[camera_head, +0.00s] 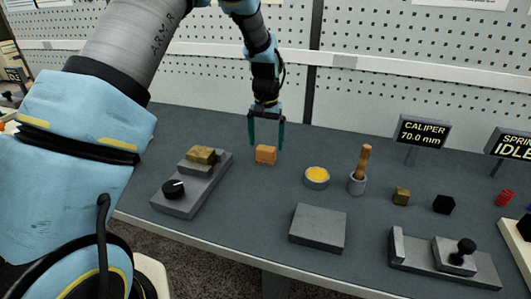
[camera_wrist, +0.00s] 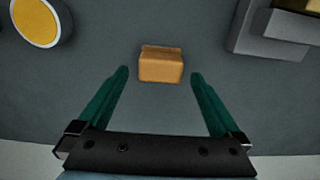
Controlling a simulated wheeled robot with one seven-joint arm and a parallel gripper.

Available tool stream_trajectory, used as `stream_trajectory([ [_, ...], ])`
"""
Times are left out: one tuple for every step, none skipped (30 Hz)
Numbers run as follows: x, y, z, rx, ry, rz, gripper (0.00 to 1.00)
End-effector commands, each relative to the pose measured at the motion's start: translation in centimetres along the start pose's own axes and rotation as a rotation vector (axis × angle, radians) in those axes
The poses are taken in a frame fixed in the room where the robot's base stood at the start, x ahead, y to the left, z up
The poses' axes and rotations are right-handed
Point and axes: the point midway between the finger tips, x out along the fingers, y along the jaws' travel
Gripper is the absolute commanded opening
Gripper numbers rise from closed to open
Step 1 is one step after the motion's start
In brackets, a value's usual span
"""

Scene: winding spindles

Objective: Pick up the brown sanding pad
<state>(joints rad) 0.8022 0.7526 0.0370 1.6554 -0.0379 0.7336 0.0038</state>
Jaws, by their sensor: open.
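The brown sanding pad (camera_head: 265,155) is a small orange-brown block lying on the dark grey bench toward its back left. It also shows in the wrist view (camera_wrist: 161,66), just beyond the fingertips and roughly centred between them. My gripper (camera_head: 266,145) points down over the pad, with its two green fingers apart on either side of it in the head view. In the wrist view my gripper (camera_wrist: 159,76) is open and empty, with clear space between each finger and the pad. No contact with the pad shows.
A grey fixture (camera_head: 191,199) with a black knob and a brass-coloured block stands left of the pad. A flat grey block (camera_head: 318,232) lies in front. A pegboard wall (camera_head: 400,60) rises behind.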

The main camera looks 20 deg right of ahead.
Motion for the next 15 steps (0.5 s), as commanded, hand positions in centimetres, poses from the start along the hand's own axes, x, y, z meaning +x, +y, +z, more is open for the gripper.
stream_trajectory([
  [0.4,-0.1,0.1,0.000,-0.005,0.000,1.00],
  [0.8,-0.1,0.1,0.000,-0.006,-0.001,1.00],
  [1.3,-0.1,0.1,0.000,-0.006,-0.001,1.00],
  [1.7,-0.1,0.1,-0.001,-0.005,-0.001,1.00],
  [2.1,-0.1,0.1,-0.001,-0.006,-0.001,1.00],
  [2.8,-0.1,0.1,-0.001,-0.004,0.000,1.00],
  [3.2,-0.1,0.1,-0.001,-0.005,0.000,1.00],
  [3.5,-0.1,0.1,-0.001,-0.005,0.000,1.00],
  [3.9,-0.1,0.0,-0.001,-0.003,0.000,1.00],
  [4.1,-0.1,0.0,-0.001,-0.002,0.000,1.00],
  [4.2,-0.1,0.0,-0.001,-0.002,0.000,1.00],
  [4.4,-0.1,0.0,-0.001,-0.001,0.000,1.00],
  [4.5,-0.1,0.0,-0.001,-0.001,0.000,1.00],
  [4.5,-0.1,0.0,-0.001,-0.001,0.000,1.00],
  [4.5,-0.1,0.0,-0.001,-0.001,0.000,1.00],
])
